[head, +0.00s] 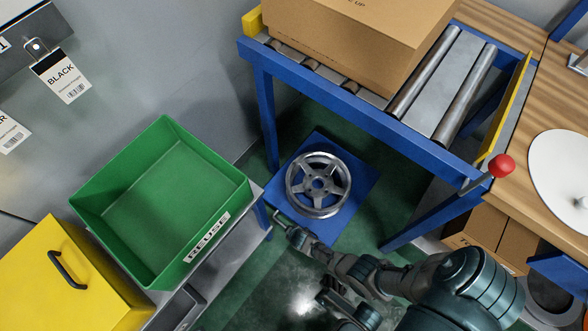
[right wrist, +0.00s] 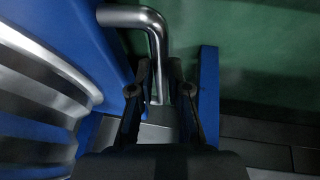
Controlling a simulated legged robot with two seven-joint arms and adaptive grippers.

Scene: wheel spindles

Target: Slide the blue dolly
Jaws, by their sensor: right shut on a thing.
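The blue dolly (head: 362,173) is a flat square on the green floor under the roller conveyor's front edge. A silver spoked wheel (head: 318,184) lies flat on it. My right arm reaches in from the lower right, and its gripper (head: 281,219) is at the dolly's near left edge. In the right wrist view, my right gripper (right wrist: 160,98) is shut on a bent metal handle (right wrist: 152,35) beside the dolly's blue edge (right wrist: 104,50). The wheel's rim (right wrist: 45,75) shows at the left there. My left gripper is not in view.
The blue-framed conveyor (head: 340,108) carries a cardboard box (head: 370,40). A green REUSE bin (head: 160,200) and a yellow box (head: 75,280) stand at the left. Cardboard boxes (head: 490,238) lie at the right below the wooden table. Some green floor is clear beside the dolly.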

